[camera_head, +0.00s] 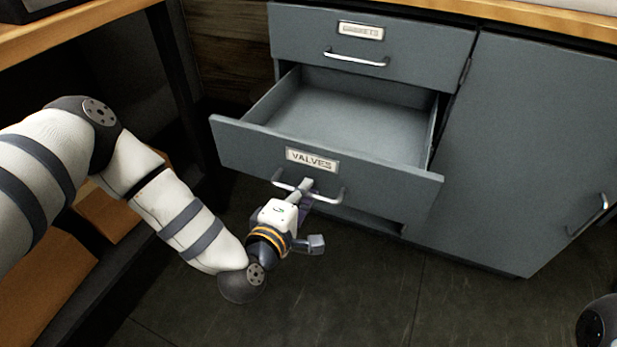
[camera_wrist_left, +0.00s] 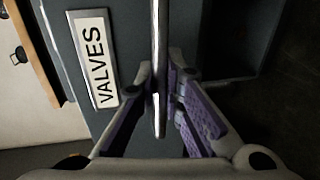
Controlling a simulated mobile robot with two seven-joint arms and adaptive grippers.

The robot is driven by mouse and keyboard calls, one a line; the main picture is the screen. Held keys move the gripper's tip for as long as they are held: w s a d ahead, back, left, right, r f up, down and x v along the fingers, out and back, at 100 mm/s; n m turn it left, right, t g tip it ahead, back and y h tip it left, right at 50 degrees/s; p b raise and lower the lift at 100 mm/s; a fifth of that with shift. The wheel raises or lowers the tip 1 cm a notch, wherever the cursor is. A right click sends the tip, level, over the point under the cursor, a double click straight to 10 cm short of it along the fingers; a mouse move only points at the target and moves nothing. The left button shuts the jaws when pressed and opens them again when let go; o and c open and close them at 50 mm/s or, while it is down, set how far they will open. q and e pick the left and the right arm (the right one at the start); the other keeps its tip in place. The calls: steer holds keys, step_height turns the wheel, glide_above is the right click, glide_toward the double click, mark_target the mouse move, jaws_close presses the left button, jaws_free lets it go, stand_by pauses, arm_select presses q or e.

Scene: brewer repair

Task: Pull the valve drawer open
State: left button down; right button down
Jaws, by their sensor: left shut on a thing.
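The valve drawer (camera_head: 225,140) is grey with a label reading VALVES (camera_head: 312,160). It stands well out from the cabinet, and the inside that shows is bare. Its silver bar handle (camera_head: 330,201) runs across the lower front. My left gripper (camera_head: 303,190) is shut on the handle near its middle. In the left wrist view the handle (camera_wrist_left: 158,60) runs between the purple-padded fingers, with the VALVES label (camera_wrist_left: 92,58) beside them. My right gripper is not in view; only a dark rounded part shows at the lower right edge of the head view.
A closed drawer (camera_head: 420,50) with its own handle (camera_head: 356,59) is above the valve drawer. A closed cabinet door (camera_head: 540,140) with a handle (camera_head: 588,216) is to the right. A wooden-topped bench with a dark leg (camera_head: 178,85) stands at left. The dark floor (camera_head: 400,300) in front is clear.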

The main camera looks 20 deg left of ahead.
arm_select(q)
steer(key=shift+s, duration=0.45)
steer(key=c, duration=1.7)
jaws_free()
steer(key=v, duration=1.2)
